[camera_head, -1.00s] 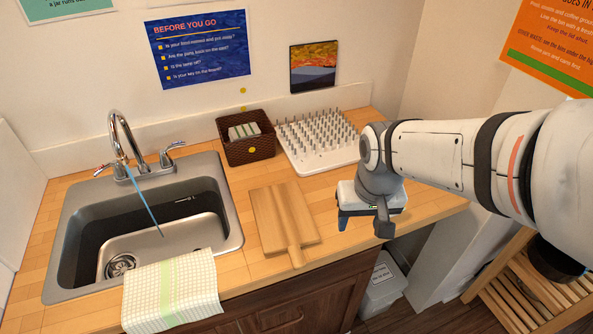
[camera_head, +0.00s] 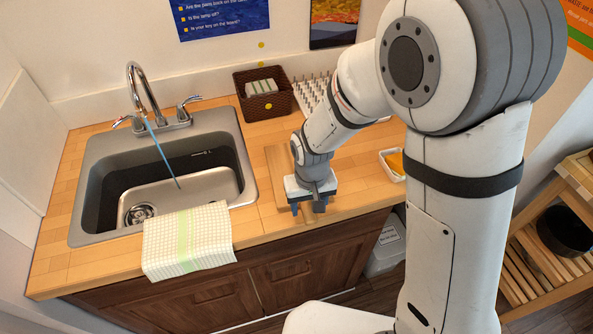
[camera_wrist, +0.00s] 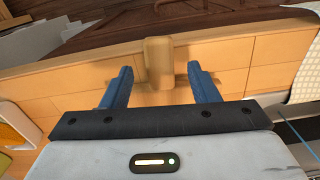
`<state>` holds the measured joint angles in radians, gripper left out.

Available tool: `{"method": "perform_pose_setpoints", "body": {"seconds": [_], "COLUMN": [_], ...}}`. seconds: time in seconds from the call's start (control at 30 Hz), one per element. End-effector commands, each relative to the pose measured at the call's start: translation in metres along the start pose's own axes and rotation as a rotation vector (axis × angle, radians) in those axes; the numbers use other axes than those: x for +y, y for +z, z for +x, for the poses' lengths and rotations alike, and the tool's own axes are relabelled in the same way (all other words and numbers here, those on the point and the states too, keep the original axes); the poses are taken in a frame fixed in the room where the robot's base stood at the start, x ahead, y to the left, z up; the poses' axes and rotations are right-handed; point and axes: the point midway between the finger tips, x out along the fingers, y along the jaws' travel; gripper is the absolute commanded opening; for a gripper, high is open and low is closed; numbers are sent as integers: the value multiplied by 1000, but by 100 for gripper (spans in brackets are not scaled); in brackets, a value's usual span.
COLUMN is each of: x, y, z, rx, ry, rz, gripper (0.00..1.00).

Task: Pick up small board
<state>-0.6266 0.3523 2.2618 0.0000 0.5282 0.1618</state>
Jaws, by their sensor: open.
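The small board is a light wooden board with a handle, flat on the counter right of the sink. In the head view the board (camera_head: 279,162) is largely hidden behind my arm and gripper. My gripper (camera_head: 308,208) points down over its handle end, near the counter's front edge. In the wrist view the handle (camera_wrist: 158,58) lies between the two blue fingers of my open gripper (camera_wrist: 160,76), with a gap on each side. I cannot tell the fingers' exact height over the counter.
The sink (camera_head: 107,178) is to the left, with a checked towel (camera_head: 188,241) over its front edge. A dark basket (camera_head: 264,106) and a white pegged rack (camera_head: 310,98) stand behind. A small white tray (camera_head: 386,168) with something orange is to the right. A bin (camera_head: 388,243) stands below.

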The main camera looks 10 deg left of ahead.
Motion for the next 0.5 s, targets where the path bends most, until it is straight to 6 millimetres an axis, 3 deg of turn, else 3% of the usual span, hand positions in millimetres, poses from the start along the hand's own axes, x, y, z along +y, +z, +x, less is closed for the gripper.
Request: {"method": "perform_pose_setpoints", "body": {"seconds": [0.2, 0.43, 0.5], "x": [0, -1, -1], "y": [0, 0, 0], "z": [19, 20, 20], "rx": [0, 1, 1], "ry": [0, 0, 0], "rz": [-1, -2, -2], "gripper": [55, 55, 50]}}
